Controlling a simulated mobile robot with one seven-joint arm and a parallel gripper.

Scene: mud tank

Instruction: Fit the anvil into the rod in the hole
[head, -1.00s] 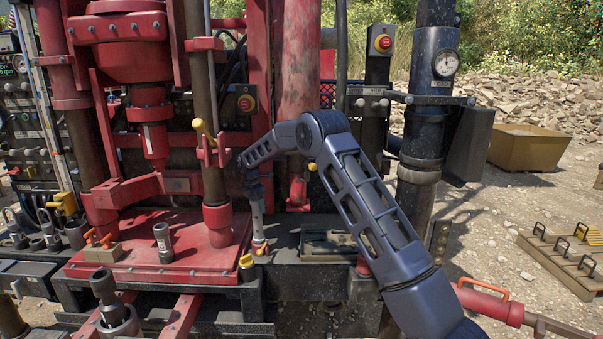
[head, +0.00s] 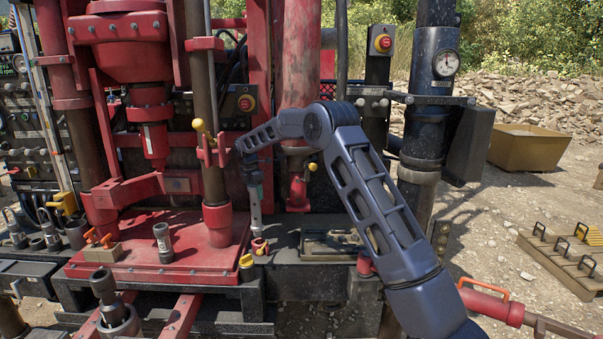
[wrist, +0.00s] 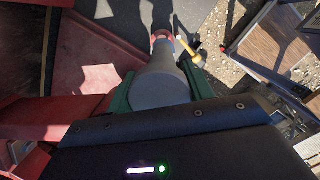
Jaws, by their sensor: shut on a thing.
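My gripper (head: 254,183) is shut on a grey, smooth, tapering metal piece, which I take as the anvil (head: 256,212). It hangs nearly upright, slightly tilted. In the wrist view the anvil (wrist: 160,85) lies between my green fingers (wrist: 159,92) and narrows away from them. Its lower end is at a small red collar (head: 260,245) on the dark deck beside the red plate. The collar also shows in the wrist view (wrist: 162,36). I cannot tell whether the anvil's tip is in or just above it. The rod inside the hole is not clearly visible.
A yellow-handled part (wrist: 187,48) lies close to the collar. A grey socket (head: 163,243) stands on the red plate (head: 150,262). A dark tray (head: 330,243) is to the right.

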